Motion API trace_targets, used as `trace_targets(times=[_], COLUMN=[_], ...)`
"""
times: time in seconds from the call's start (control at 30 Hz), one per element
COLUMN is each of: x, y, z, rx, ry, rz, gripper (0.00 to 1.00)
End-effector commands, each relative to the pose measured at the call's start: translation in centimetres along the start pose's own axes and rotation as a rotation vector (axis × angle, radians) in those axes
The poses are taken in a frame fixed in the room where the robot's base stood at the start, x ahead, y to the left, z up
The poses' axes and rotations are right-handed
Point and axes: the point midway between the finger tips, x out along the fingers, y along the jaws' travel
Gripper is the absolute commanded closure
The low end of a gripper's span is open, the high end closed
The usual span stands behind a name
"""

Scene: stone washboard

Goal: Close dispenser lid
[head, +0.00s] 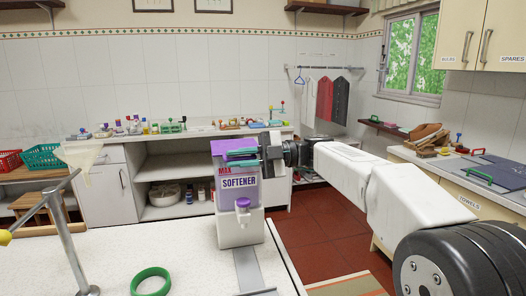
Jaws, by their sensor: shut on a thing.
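The softener dispenser (238,183) stands upright on the near white counter. My gripper (256,154) reaches in from the right at the top of the dispenser and is shut on the green handle. The dark gripper body hides the lid's right part and the fingertips' contact. I cannot tell how far the lid stands from fully shut.
A green ring (151,281) lies on the near counter (150,245), and a grey strip (248,268) runs in front of the dispenser. A metal stand (68,240) rises at left. The back shelf (190,138) holds many small items. Red floor lies right of the counter.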

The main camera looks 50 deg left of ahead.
Motion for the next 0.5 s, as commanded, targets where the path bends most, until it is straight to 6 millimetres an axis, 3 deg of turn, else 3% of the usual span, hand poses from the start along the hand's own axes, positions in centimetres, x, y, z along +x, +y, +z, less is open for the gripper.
trace_targets(times=[0.13, 0.5], x=[1.15, 1.07], y=[-0.32, -0.61], z=[0.78, 0.96], rx=[-0.019, -0.023], ry=[0.005, 0.005], rz=[-0.002, -0.004], gripper=[1.00, 1.00])
